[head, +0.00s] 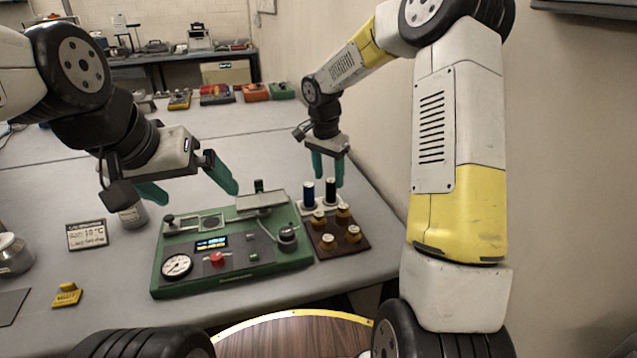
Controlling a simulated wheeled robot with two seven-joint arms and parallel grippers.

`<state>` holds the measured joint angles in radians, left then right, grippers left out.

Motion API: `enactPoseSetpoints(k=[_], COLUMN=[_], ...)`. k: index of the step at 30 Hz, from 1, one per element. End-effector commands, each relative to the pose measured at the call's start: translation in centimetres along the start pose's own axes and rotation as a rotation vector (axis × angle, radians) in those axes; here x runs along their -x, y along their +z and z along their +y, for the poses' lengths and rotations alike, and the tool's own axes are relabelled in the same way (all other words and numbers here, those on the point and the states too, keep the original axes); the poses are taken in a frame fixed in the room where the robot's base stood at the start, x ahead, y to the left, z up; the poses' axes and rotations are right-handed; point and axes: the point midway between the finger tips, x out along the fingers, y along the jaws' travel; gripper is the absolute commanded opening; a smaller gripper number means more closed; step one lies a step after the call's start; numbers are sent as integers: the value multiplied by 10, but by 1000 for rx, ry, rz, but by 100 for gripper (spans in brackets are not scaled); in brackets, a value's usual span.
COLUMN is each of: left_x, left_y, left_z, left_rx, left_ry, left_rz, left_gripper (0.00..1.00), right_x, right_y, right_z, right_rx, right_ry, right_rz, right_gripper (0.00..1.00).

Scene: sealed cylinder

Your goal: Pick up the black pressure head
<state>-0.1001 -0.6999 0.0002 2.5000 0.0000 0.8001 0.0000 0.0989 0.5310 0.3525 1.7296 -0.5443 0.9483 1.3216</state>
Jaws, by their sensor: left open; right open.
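A green test device (233,272) stands on the grey table, with a dial gauge (177,266), a red button (217,259) and a small lit display. I cannot tell for sure which part is the black pressure head; a round black-topped piece (288,236) sits at the device's right side. Two dark cylinders (308,194) stand upright in a white holder behind a brown block. My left gripper (200,197) is open and empty, above the device's back left. My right gripper (329,182) is open, its teal fingers pointing down at the dark cylinders; contact cannot be told.
A brown block (326,246) with several brass-coloured pieces is right of the device. A sign (87,234), a yellow block (67,294) and metal jars (12,254) are at left. A wall bounds the right. Coloured bins (254,92) stand at the back.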

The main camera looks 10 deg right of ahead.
Motion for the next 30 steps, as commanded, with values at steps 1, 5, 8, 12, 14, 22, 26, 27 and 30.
enactPoseSetpoints(k=[1, 5, 8, 12, 14, 22, 26, 27, 30], left_x=[0, 0, 0, 0, 0, 0, 0, 0, 0], left_y=[0, 0, 0, 0, 0, 0, 0, 0, 0], left_z=[0, 0, 0, 0, 0, 0, 0, 0, 0], left_rx=[0, 0, 0, 0, 0, 0, 0, 0, 0], left_ry=[0, 0, 0, 0, 0, 0, 0, 0, 0], left_rz=[0, 0, 0, 0, 0, 0, 0, 0, 0], left_gripper=[100, 100, 100, 100, 100, 100, 100, 100, 100], right_x=[-7, -25, -40, -52, -54, -53, -53, -53, -53], right_y=[0, 0, -1, -1, -1, -1, -1, -1, -1], right_z=[1, 5, 6, 6, 6, 5, 5, 5, 5], right_rx=[0, 1, 2, 2, 3, 3, 3, 3, 3], right_ry=[1, 2, 1, 0, -1, -1, -1, -1, -1], right_rz=[-2, -4, -3, -1, 0, 0, 0, 0, 0], right_gripper=[54, 54, 54, 54, 54, 38, 13, 5, 0])
